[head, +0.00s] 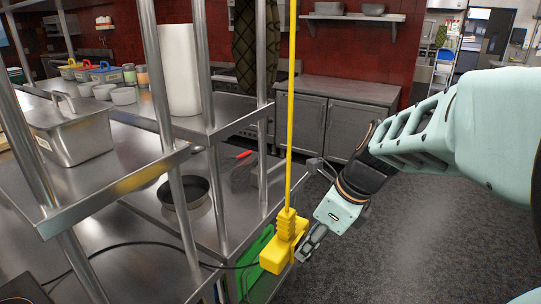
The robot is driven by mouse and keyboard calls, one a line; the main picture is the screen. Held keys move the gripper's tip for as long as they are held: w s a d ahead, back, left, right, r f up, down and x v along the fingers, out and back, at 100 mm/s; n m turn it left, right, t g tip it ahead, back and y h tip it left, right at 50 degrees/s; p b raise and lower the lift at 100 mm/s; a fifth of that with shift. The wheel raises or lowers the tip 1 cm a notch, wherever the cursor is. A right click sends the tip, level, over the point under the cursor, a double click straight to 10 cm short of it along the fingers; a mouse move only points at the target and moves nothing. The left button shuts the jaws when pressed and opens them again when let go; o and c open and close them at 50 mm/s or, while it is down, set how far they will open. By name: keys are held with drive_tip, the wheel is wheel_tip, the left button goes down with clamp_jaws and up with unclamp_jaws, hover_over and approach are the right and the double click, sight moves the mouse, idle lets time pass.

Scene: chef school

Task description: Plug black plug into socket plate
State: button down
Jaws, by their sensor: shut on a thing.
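A black cable (110,246) runs over the steel worktop and rises towards the lower left side of a yellow box (276,252). The yellow box hangs on a straight yellow cord in front of the shelf unit's edge. My gripper (303,252) is right beside the box, with its fingers angled down and left and their tips partly covered by it. It is shut; the black plug at the cable's end appears to be between the fingers, but the box hides it. I cannot tell whether the plug touches the box. No separate socket plate is clearly visible.
The steel shelf unit (190,163) with upright posts stands close on the left, holding a lidded metal container (72,135), bowls and a dark pan (183,190). Green boards (262,245) are below. The dark floor (420,240) to the right is clear.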

drive_tip(key=shift+s, duration=0.1)
drive_tip(key=shift+s+d+r, duration=0.1)
drive_tip(key=shift+s+d, duration=0.4)
drive_tip(key=shift+d, duration=0.3)
drive_tip(key=shift+f+p, duration=0.3)
drive_tip(key=shift+p, duration=0.5)
idle(1.0)
drive_tip(key=shift+w+a+p, duration=0.35)
drive_tip(key=shift+w+a, duration=0.3)
drive_tip(key=shift+a, duration=0.35)
idle(0.7)
drive_tip(key=shift+s+d, duration=0.1)
drive_tip(key=shift+d, duration=0.15)
drive_tip(key=shift+s+d, duration=0.55)
drive_tip(key=shift+d, duration=0.15)
drive_tip(key=shift+r+p, duration=0.1)
drive_tip(key=shift+p, duration=0.65)
idle(1.1)
